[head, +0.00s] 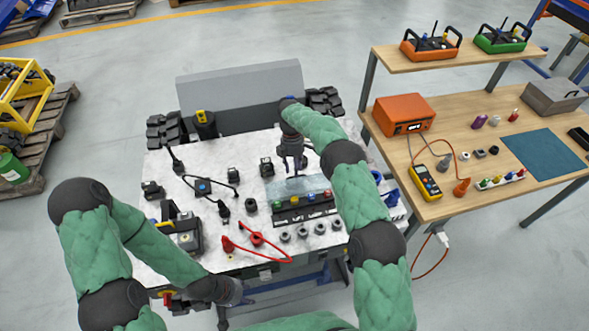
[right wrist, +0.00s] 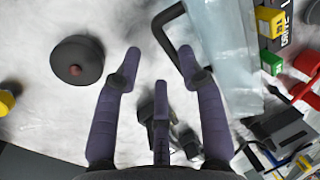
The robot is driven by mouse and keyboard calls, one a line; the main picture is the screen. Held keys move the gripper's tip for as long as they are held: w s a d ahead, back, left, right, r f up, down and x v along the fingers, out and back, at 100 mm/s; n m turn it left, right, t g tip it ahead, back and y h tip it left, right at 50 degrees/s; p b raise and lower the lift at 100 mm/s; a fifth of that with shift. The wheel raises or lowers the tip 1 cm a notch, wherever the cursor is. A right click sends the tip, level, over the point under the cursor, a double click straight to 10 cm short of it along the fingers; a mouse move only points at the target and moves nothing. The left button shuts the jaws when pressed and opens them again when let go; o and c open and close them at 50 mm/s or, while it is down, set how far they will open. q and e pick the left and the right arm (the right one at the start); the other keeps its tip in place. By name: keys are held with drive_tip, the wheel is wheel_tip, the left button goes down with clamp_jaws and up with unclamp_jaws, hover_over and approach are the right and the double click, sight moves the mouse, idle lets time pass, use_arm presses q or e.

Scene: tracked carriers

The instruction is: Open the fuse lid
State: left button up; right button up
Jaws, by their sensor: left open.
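The fuse lid is a clear, pale panel (head: 286,187) on the white work surface, just behind a dark strip of coloured fuses (head: 305,200). In the right wrist view the lid (right wrist: 230,60) lies to the right, with a dark bent handle (right wrist: 166,24) on its left edge. My right gripper (head: 292,166) is above the lid. In the wrist view its fingers (right wrist: 161,58) are spread, with the handle near the tips and partly behind the right finger; I cannot tell if they touch. My left gripper (head: 232,291) is low at the table's front edge, its fingers hardly visible.
A red cable (head: 262,252) and several grey round knobs (head: 302,233) lie in front of the fuses. A black-framed device (head: 182,232) stands at the left. A grey upright panel (head: 240,85) stands behind. A wooden bench (head: 460,130) with tools is at the right.

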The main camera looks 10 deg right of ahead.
drive_tip(key=shift+s, duration=0.15)
drive_tip(key=v, duration=1.2)
